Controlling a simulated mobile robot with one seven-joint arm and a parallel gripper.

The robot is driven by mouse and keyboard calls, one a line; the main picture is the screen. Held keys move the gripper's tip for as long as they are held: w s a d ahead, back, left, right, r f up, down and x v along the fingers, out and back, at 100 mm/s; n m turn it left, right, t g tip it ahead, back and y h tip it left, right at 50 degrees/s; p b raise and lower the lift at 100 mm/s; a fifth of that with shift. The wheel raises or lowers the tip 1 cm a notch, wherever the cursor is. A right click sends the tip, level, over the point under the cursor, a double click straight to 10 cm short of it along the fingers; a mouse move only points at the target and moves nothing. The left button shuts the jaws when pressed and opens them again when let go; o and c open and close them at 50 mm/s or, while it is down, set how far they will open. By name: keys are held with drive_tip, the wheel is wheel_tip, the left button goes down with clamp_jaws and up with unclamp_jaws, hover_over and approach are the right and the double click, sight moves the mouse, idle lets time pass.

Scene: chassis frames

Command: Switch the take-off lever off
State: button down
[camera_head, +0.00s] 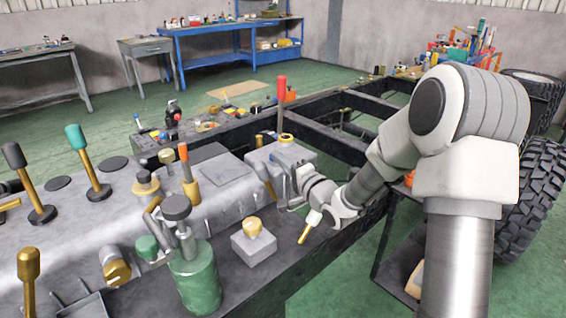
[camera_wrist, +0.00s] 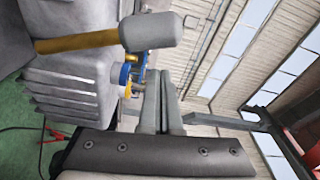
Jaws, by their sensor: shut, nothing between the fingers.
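A lever with a gold stem and a rounded grey knob (camera_wrist: 152,31) crosses the upper left of the wrist view, close beside my fingers. In the head view a gold stem with a pale end (camera_head: 308,228) shows just below my gripper; it looks like the same lever. My gripper (camera_head: 303,178) is shut and empty at the right side of the grey machine housing. In the wrist view the fingers (camera_wrist: 162,90) lie together, apart from the knob in the picture. Whether they touch it, and which lever is the take-off lever, I cannot tell.
Other levers stand on the housing: a black-knobbed one (camera_head: 13,155), a teal-knobbed one (camera_head: 76,136) and a red-handled one (camera_head: 282,88). A green cylinder (camera_head: 195,275) and a grey block with a gold knob (camera_head: 254,242) stand nearer. The dark chassis frame (camera_head: 345,100) extends behind.

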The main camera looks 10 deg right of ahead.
drive_tip(key=p+v, duration=0.2)
drive_tip(key=v, duration=0.7)
drive_tip(key=shift+d, duration=0.55)
drive_tip(key=shift+s, duration=0.1)
drive_tip(key=s+d+r+n+g+h, duration=0.5)
drive_tip(key=s+r+n+h, duration=0.3)
drive_tip(key=s+h, duration=0.15)
drive_tip(key=s+a+n+g, duration=0.15)
drive_tip(key=s+g, duration=0.35)
drive_tip(key=s, duration=1.3)
wheel_tip(320, 180, up, 19)
drive_tip(key=s+n+p, duration=0.1)
drive_tip(key=p, duration=1.8)
drive_tip(key=shift+r+y, duration=0.15)
drive_tip(key=shift+y, duration=0.3)
